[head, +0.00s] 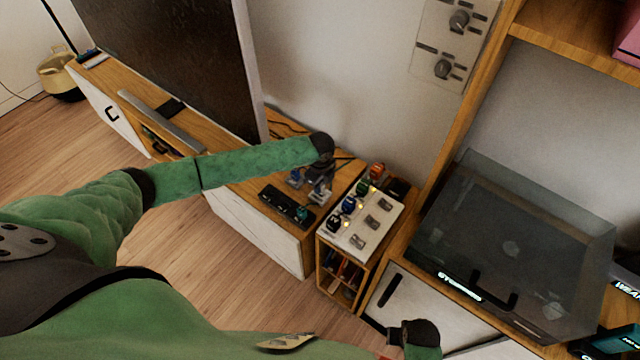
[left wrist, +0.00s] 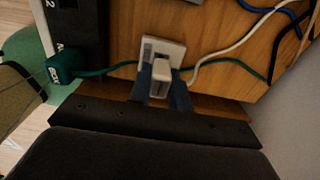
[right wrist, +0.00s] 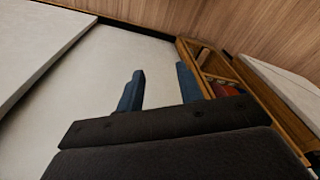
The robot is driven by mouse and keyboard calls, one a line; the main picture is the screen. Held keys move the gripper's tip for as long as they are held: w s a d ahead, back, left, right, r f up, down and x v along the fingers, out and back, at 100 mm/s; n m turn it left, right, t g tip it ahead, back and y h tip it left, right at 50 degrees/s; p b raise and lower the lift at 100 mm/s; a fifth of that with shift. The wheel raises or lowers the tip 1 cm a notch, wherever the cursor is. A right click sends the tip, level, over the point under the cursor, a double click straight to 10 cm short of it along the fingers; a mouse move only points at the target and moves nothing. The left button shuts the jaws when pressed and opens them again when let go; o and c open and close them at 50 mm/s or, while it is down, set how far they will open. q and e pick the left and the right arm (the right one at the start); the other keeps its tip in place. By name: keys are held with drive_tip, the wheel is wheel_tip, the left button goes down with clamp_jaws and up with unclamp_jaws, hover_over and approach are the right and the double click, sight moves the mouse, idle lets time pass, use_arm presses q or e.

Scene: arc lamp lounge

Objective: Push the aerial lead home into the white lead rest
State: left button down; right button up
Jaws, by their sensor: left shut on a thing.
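My left gripper (head: 314,192) is over the wooden cabinet top behind the black box. In the left wrist view its blue fingertips (left wrist: 161,88) are shut on the white plug end of the aerial lead (left wrist: 160,72). The white lead rest (left wrist: 164,47), a squarish white block, lies right at the plug's far end, and the two overlap in view. I cannot tell how deep the plug sits in it. A white cable (left wrist: 228,47) runs off to the upper right. My right gripper (right wrist: 160,90) is open and empty, low beside the pale cabinet front.
A black box (head: 286,207) with a green plug (left wrist: 61,66) stands beside the left gripper; its green cable passes behind the fingers. A white switch panel (head: 370,222) with coloured plugs tops a wooden rack. A smoky-lidded turntable (head: 515,245) stands at right.

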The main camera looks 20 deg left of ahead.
use_arm(q)
drive_tip(key=shift+f, duration=0.75)
use_arm(e)
drive_tip(key=shift+f, duration=0.2)
use_arm(q)
drive_tip(key=c, duration=1.2)
unclamp_jaws()
use_arm(e)
drive_tip(key=shift+f, duration=0.1)
wheel_tip(320, 180, down, 7)
drive_tip(key=s, duration=0.1)
use_arm(q)
drive_tip(key=shift+r+b, duration=0.5)
drive_tip(key=shift+r, duration=0.45)
drive_tip(key=shift+r+b, duration=0.65)
drive_tip(key=shift+r, duration=2.3)
use_arm(e)
wheel_tip(320, 180, up, 8)
drive_tip(key=w, duration=0.1)
drive_tip(key=shift+w, duration=0.15)
drive_tip(key=shift+a+f, duration=0.1)
